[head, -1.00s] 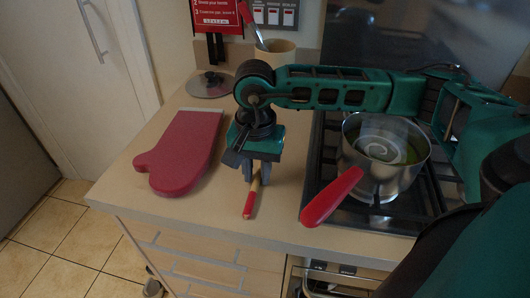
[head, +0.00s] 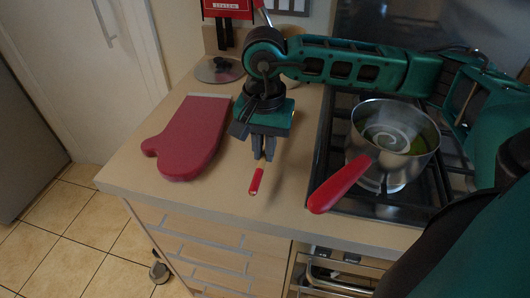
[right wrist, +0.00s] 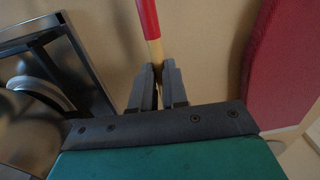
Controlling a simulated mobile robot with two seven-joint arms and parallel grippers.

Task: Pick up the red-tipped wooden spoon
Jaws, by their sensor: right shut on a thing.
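The red-tipped wooden spoon (head: 256,182) lies on the counter with its red handle end toward the front edge in the head view. My right gripper (head: 263,156) is above it, pointing down, with its fingers shut on the wooden part. In the right wrist view the spoon (right wrist: 149,20) runs up from between the two fingers (right wrist: 158,90), red part farther out. The rest of the spoon is hidden behind my gripper. I cannot tell whether the spoon is clear of the counter. My left gripper is not in view.
A red oven mitt (head: 187,138) lies left of my gripper. A steaming pot (head: 398,160) with a red handle (head: 340,184) stands on the hob (head: 330,150) to the right. A glass lid (head: 219,70) and a container (head: 292,45) are behind. The counter's front is clear.

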